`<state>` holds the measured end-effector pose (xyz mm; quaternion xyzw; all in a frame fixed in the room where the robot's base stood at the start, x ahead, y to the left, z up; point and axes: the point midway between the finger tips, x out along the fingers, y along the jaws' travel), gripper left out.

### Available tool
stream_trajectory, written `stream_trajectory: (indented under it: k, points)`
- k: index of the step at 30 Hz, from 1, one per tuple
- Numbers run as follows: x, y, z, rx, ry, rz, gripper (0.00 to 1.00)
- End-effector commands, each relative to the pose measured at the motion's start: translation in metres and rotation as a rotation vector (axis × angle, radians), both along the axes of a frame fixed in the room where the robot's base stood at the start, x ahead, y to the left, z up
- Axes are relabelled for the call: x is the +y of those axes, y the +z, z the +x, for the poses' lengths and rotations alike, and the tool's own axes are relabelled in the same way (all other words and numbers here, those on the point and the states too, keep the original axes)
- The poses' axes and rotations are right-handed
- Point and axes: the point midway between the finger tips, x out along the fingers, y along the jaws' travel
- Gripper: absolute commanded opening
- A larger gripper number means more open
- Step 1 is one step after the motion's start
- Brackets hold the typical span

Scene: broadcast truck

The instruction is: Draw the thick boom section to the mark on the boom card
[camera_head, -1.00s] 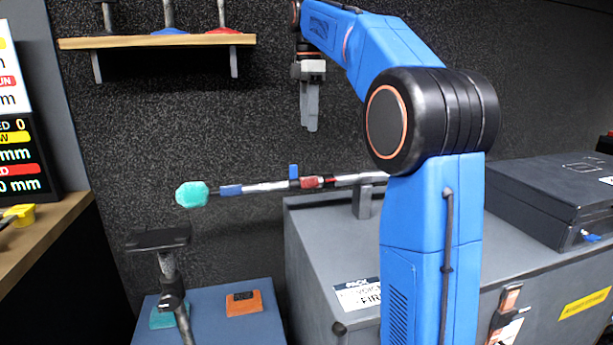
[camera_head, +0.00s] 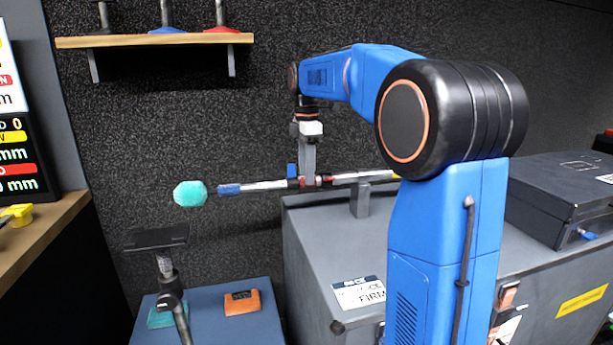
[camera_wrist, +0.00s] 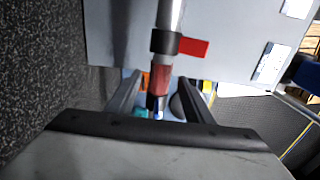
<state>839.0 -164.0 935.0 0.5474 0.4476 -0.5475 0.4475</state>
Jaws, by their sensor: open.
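A boom pole lies level across a bracket (camera_head: 360,200), with a teal foam end (camera_head: 190,193) at left. From left it shows a blue band (camera_head: 230,189), a silver section (camera_head: 263,186), an upright blue tab (camera_head: 292,170), a red part and a thicker silver section (camera_head: 345,179). My gripper (camera_head: 308,180) points down at the red part. In the wrist view the red part (camera_wrist: 162,76) lies between my open fingers (camera_wrist: 160,98), with visible gaps. A black collar with a red tab (camera_wrist: 193,48) is just beyond.
A dark board (camera_head: 18,160) with coloured bars and "mm" figures is at the left edge, partly cut off. The pole's bracket stands on a grey case (camera_head: 310,240). A black case (camera_head: 565,190) is at right. A stand (camera_head: 158,238) is below the foam end; a wooden shelf (camera_head: 155,40) is above.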

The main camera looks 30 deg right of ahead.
Motion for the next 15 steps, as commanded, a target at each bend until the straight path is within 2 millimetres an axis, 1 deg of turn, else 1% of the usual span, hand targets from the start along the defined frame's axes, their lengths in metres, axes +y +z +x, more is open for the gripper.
stream_trajectory:
  k: [1, 6, 15]
  points:
    - [0.000, -0.006, 0.000, 0.001, 0.000, 0.000, 0.47]
    - [0.000, -0.015, 0.000, 0.001, 0.000, 0.000, 0.47]
    - [0.000, -0.017, 0.000, 0.000, 0.000, 0.000, 0.47]
